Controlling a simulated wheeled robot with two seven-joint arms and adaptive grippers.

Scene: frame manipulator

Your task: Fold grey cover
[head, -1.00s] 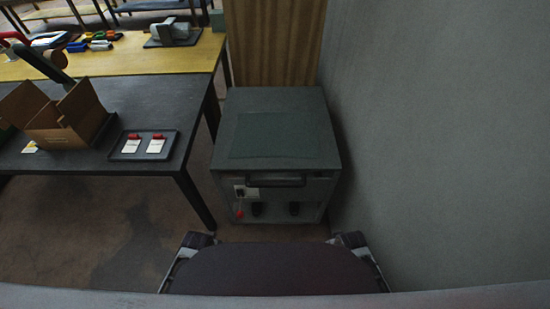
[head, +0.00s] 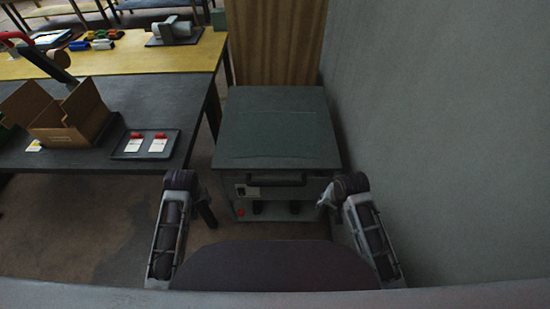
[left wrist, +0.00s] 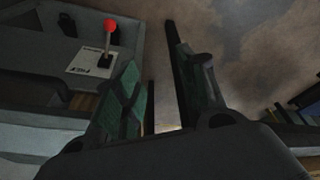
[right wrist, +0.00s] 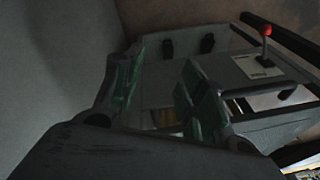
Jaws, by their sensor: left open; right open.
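The grey cover (head: 277,125) is the flat top of a grey box-shaped unit in the middle of the head view. It lies level, with a dark handle bar (head: 276,180) below its front edge. My left gripper (head: 207,212) is open and empty, in front of the unit's left front corner and below the cover. My right gripper (head: 324,196) is open and empty, near the unit's right front corner. In the left wrist view the fingers (left wrist: 158,80) are apart with floor beyond. In the right wrist view the fingers (right wrist: 160,90) are apart before the unit's front.
The unit's front carries a red-knobbed lever (left wrist: 110,28), also in the right wrist view (right wrist: 265,35). A grey wall (head: 440,120) stands close on the right. A dark table (head: 150,105) at left holds a cardboard box (head: 75,120) and a tray (head: 145,145). A wooden panel (head: 275,42) stands behind.

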